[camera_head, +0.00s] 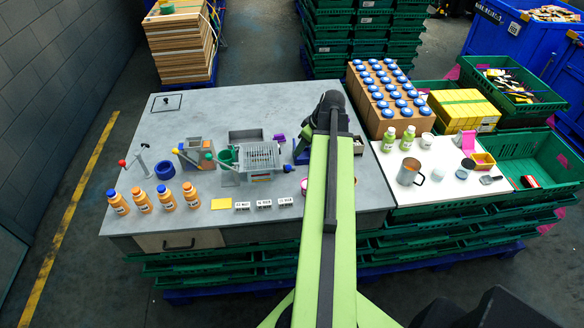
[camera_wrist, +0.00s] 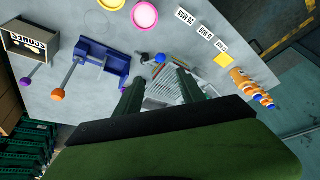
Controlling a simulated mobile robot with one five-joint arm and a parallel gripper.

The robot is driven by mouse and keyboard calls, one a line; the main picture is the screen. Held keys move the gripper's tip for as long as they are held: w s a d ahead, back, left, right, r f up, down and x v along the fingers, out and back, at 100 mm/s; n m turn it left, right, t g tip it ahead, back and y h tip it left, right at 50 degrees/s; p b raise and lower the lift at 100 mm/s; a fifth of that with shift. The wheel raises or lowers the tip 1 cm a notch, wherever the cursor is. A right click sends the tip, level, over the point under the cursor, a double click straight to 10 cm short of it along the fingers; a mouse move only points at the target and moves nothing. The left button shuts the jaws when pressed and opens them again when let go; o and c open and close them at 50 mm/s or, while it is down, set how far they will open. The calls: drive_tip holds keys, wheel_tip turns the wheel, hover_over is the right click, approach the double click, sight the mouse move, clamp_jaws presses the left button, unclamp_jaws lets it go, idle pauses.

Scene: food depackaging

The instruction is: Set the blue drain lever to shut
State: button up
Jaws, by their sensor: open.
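The blue drain lever shows as a round blue knob (camera_head: 288,168) at the right end of the metal draining rack (camera_head: 262,157) on the grey bench. In the wrist view the blue knob (camera_wrist: 160,58) sits on a short dark arm, just beyond and between my fingertips. My gripper (camera_wrist: 158,84) is open and empty, with one finger on each side of the rack's near part (camera_wrist: 162,92). I cannot tell its height above the rack. In the head view my arm hides most of the gripper. The rack is partly hidden behind my fingers in the wrist view.
A blue clamp-like fixture (camera_wrist: 102,62) with an orange-knobbed handle (camera_wrist: 58,95) stands left in the wrist view, by a box marked SPONGES (camera_wrist: 28,45). A pink round dish (camera_wrist: 145,15) lies beyond the knob. Orange bottles (camera_head: 142,200) and white labels (camera_head: 264,204) line the bench front.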

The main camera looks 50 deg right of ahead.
sight(290, 167)
drive_tip(key=b+x, duration=1.2)
drive_tip(key=x, duration=0.3)
drive_tip(key=shift+f+b, duration=0.1)
drive_tip(key=shift+b, duration=0.3)
clamp_jaws()
